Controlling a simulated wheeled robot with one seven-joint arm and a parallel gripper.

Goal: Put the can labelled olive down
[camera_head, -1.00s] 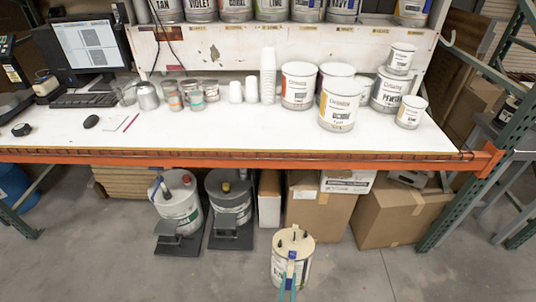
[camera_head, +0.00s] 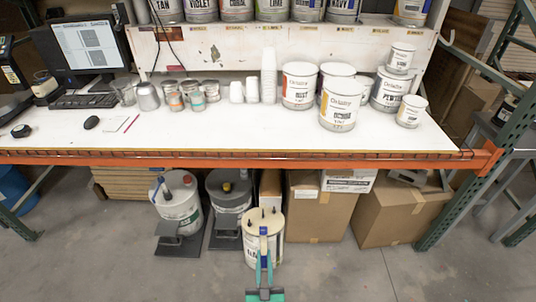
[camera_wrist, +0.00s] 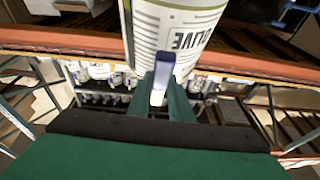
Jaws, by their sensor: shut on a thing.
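The olive can (camera_head: 250,252) is a white can with a cream lid that has dark knobs on it. In the wrist view its label reads OLIVE upside down on the can (camera_wrist: 185,20). My gripper (camera_head: 263,245) is shut on the can's blue-and-white handle, which also shows between my fingers (camera_wrist: 162,85) in the wrist view. The can hangs upright in front of the bench, lower in the picture than the orange bench edge. Part of its front is hidden by my fingers.
The white bench top (camera_head: 230,133) has free room at its front middle. A paint can (camera_head: 342,105) and several others stand at its right, with small jars at left. Two dispensing cans (camera_head: 180,205) and cardboard boxes (camera_head: 318,212) are under the bench. A shelf of labelled cans runs above.

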